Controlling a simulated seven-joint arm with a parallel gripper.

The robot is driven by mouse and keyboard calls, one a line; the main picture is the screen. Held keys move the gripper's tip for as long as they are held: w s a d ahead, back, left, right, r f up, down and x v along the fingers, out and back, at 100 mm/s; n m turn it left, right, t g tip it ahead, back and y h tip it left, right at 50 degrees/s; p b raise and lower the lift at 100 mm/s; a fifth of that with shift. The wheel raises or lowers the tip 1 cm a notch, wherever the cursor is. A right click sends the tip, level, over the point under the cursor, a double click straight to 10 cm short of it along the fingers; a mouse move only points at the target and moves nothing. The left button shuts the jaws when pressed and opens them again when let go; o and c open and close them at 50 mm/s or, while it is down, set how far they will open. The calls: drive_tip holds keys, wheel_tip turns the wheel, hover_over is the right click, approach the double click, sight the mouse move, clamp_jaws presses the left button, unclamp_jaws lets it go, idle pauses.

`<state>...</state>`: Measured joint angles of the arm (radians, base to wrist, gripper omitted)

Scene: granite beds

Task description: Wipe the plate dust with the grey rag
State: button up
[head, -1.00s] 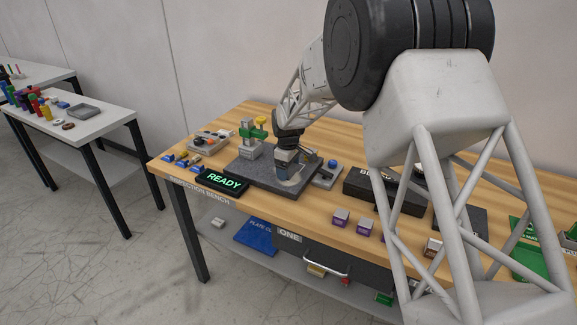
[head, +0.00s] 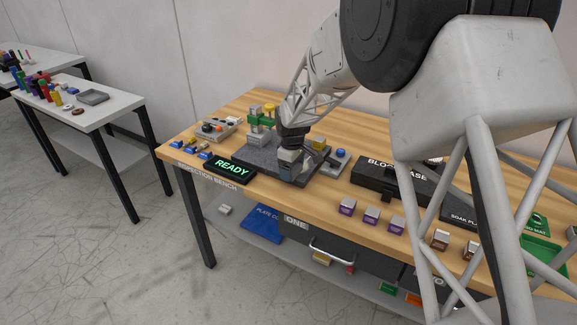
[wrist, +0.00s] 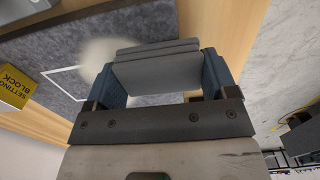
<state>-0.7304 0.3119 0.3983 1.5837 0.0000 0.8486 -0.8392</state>
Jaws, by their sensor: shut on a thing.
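The grey rag (wrist: 157,68) is a folded, layered pad held between the blue fingers of my gripper (wrist: 160,82), which is shut on it. In the head view my gripper (head: 291,166) is low over the front part of the dark granite plate (head: 257,158). The plate (wrist: 60,95) also shows in the wrist view, with a pale dust patch (wrist: 104,52) beside the rag and partly hidden by it. A thin white outline marks the plate further left. I cannot tell whether the rag touches the plate.
A yellow setting block (wrist: 14,86) sits left in the wrist view. A green-clamped stand (head: 261,122) is behind the plate, a READY display (head: 231,168) at its front left, and a black case (head: 385,180) to the right. The bench front edge is close.

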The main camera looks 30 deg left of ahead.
drive_tip(key=w, duration=0.5)
drive_tip(key=shift+w+f, duration=0.15)
drive_tip(key=shift+w, duration=1.3)
drive_tip(key=r, duration=0.3)
drive_tip(key=shift+w+r, duration=0.3)
drive_tip(key=shift+r, duration=2.5)
drive_tip(key=shift+s, duration=0.15)
drive_tip(key=shift+s+d+f, duration=0.25)
drive_tip(key=shift+s+d, duration=0.1)
drive_tip(key=shift+s, duration=0.45)
drive_tip(key=shift+s+d+f, duration=0.2)
drive_tip(key=shift+s+d, duration=0.1)
drive_tip(key=shift+s, duration=0.55)
drive_tip(key=shift+s+d+f, duration=0.25)
drive_tip(key=shift+s+d, duration=0.1)
drive_tip(key=shift+s, duration=0.45)
